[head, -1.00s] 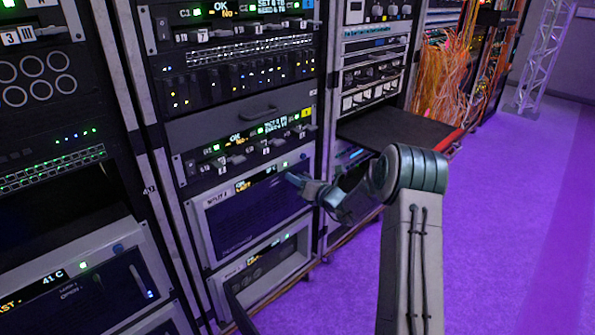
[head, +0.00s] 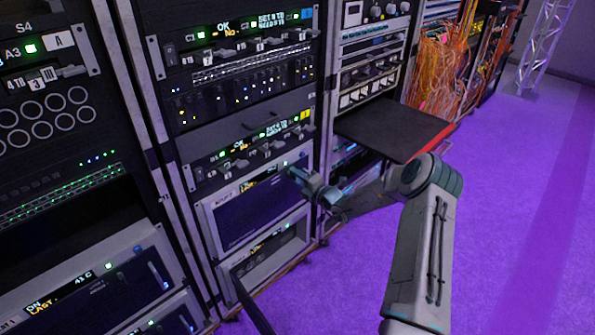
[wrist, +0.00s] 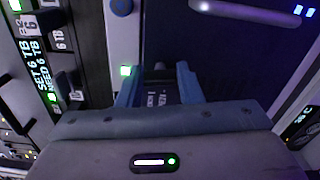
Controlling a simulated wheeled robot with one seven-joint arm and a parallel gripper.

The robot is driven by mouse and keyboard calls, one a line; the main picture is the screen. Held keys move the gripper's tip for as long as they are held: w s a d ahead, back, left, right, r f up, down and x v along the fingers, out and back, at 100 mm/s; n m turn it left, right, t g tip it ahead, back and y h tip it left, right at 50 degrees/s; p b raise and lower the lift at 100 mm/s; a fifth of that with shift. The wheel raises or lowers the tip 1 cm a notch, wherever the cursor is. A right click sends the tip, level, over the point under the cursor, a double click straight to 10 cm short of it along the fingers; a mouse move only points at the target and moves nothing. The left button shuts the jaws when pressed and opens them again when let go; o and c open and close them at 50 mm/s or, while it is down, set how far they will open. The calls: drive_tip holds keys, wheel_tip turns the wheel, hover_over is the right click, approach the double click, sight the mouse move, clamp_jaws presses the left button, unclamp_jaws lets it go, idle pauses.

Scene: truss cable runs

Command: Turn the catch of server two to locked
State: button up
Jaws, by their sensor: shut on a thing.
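The server unit (head: 262,207), a dark-faced box with a pale frame, sits low in the middle rack; its label is too small to read surely as server two. My gripper (head: 292,173) is at the right end of its face. In the wrist view, the two blue fingers of my gripper (wrist: 157,78) are shut on a small dark catch (wrist: 159,72), which shows only partly between them. Small lettering beside the catch is unreadable, so I cannot tell its setting. A green light (wrist: 126,71) shows left of the fingers.
A similar unit (head: 275,252) sits just below. A dark shelf (head: 392,128) sticks out from the rack to the right, above and beside my arm. Orange cables (head: 440,70) hang farther right. The purple floor (head: 515,190) at the right is clear.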

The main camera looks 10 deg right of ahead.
drive_tip(key=shift+m+p, duration=0.7)
drive_tip(key=shift+m, duration=0.3)
drive_tip(key=o, duration=1)
drive_tip(key=p+v, duration=0.1)
drive_tip(key=v, duration=1.3)
